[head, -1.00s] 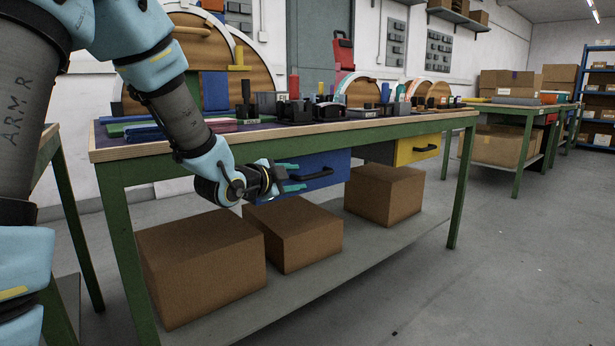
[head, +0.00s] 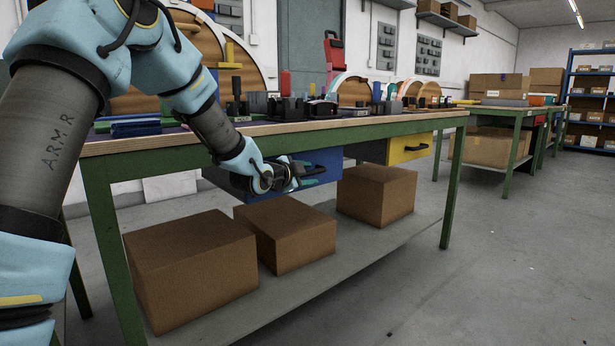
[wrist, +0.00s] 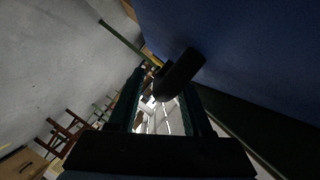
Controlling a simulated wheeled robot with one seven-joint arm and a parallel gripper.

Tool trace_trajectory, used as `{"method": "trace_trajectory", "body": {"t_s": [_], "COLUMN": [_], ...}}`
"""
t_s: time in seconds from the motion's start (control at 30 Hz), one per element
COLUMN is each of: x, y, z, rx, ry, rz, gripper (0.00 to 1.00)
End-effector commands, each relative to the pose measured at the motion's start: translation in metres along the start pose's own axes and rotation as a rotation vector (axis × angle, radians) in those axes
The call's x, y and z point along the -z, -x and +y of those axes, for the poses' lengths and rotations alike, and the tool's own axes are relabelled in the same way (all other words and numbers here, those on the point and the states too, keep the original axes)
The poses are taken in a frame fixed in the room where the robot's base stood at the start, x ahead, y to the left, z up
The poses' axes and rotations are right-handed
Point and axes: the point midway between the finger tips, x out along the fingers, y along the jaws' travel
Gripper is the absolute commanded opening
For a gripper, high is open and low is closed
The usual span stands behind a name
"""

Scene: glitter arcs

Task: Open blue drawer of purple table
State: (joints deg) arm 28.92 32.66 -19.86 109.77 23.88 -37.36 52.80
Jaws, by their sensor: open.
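The blue drawer (head: 325,160) hangs under the green-framed table (head: 400,124) with a wood-edged top. It looks closed. In the wrist view the blue drawer front (wrist: 250,50) fills the upper right, and its black handle (wrist: 183,70) curves into the space between my fingertips. My gripper (head: 308,174) is at the drawer front in the head view and partly covers the handle. In the wrist view my gripper (wrist: 165,90) is open, with one finger on each side of the handle's near part. I cannot tell whether the fingers touch it.
A yellow drawer (head: 408,148) is to the right under the same top. Cardboard boxes (head: 285,235) stand on the low shelf (head: 330,270) below. Tools and parts crowd the tabletop. The floor (head: 500,270) in front and to the right is clear.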

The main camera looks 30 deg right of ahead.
Motion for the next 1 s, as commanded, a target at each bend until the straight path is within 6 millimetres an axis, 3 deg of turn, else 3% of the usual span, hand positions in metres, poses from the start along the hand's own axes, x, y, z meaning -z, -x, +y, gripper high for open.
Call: {"method": "trace_trajectory", "body": {"t_s": [0.23, 0.67, 1.0], "x": [0.0002, 0.0001, 0.0], "y": [-0.0002, 0.0, 0.0001], "z": [-0.0001, -0.0001, 0.0001], "rx": [0.0, 0.0, 0.0], "ry": [0.0, 0.0, 0.0], "rz": [0.0, 0.0, 0.0], "gripper": [0.47, 0.0, 0.0]}}
